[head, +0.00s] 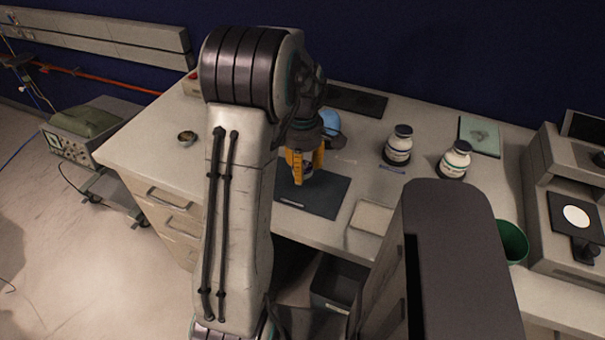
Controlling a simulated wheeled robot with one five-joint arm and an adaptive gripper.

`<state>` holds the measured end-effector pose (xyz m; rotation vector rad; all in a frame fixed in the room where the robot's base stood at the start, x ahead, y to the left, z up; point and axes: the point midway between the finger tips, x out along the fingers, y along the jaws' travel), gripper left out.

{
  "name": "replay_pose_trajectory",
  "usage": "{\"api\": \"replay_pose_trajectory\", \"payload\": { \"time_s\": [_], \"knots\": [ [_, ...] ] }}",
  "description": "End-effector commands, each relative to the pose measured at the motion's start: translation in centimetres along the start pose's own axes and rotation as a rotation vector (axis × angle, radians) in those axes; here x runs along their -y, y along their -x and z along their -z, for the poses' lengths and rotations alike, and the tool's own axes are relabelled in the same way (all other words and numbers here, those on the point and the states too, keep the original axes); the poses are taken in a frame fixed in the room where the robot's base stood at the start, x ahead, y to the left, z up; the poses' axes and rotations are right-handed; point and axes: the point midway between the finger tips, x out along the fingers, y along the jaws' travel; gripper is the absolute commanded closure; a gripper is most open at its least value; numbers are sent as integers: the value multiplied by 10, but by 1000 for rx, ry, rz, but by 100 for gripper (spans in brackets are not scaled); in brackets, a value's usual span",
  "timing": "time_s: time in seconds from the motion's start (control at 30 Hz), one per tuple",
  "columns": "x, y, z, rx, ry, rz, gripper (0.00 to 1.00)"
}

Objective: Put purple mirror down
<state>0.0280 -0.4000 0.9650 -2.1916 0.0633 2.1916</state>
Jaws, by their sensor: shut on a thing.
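My gripper (304,170), with orange fingers, is over the left part of the dark mat (328,198) on the worktop. Its fingers are closed around a small dark thing, mostly hidden between them; this appears to be the purple mirror, though its colour and shape are hard to make out. The fingertips look close to the mat, but I cannot tell whether the held thing touches it. My arm hides part of the worktop to the left of the mat.
A blue rounded thing (331,122) sits just behind my gripper. Two white bottles (399,146) (455,160) stand to the right, near a green-grey pad (480,136). A pale tray (371,217) lies right of the mat. A small round tin (186,138) is at left.

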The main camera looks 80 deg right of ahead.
Motion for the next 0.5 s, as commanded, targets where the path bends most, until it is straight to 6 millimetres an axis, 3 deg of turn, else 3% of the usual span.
{"api": "replay_pose_trajectory", "payload": {
  "time_s": [0.3, 0.5],
  "knots": [
    [1, -31, 0, 0, 0, 3, 87],
    [0, -38, 0, 0, 0, 0, 87]
  ]
}}
